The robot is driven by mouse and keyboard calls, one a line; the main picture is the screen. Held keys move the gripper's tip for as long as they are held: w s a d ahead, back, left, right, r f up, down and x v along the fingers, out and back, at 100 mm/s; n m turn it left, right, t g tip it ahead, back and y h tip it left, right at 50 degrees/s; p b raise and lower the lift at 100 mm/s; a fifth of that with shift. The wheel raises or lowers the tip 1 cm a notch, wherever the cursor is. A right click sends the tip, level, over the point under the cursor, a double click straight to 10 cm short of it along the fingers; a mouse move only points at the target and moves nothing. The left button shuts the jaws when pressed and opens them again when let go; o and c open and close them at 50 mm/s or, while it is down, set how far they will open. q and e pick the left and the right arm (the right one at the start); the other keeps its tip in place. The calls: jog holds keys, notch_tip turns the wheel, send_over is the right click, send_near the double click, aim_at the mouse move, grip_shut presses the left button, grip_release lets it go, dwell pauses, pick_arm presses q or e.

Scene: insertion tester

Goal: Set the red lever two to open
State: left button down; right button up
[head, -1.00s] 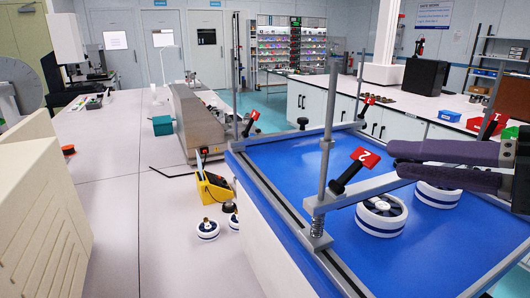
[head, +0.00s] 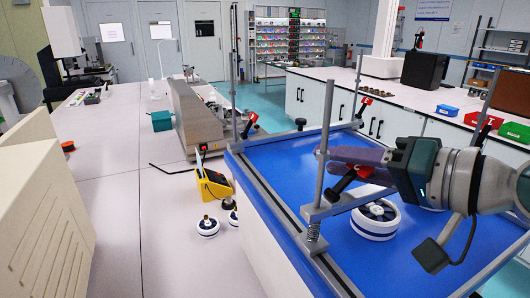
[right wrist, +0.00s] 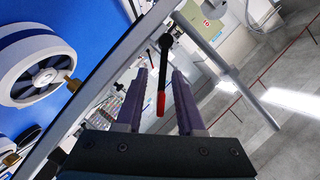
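The red lever two (head: 340,187) sits on the near post of the frame around the blue table. In the head view its black shaft tilts up to the right, and the purple fingers partly cover its red end. My right gripper (head: 330,156) is at this lever, coming in from the right. In the right wrist view the lever (right wrist: 164,62) shows as a black shaft with a red end, lying between the two fingers of the right gripper (right wrist: 160,78). The fingers are apart, with a gap to each side. My left gripper is out of view.
A white and blue wheel (head: 376,220) lies on the blue table (head: 275,170) under my right arm. Other red-ended levers stand at the far posts (head: 250,122) and (head: 365,106). The metal posts and rails (head: 322,160) stand close to my gripper.

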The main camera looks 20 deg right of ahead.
jog(key=shift+c, duration=0.4)
grip_shut()
jog(key=n+h+p, duration=0.1)
jog(key=p, duration=0.3)
jog(key=a+r+n+p, duration=0.1)
jog(key=n+p, duration=0.1)
jog(key=p, duration=0.2)
jog(key=shift+g+h, duration=0.3)
jog(key=shift+h, duration=0.1)
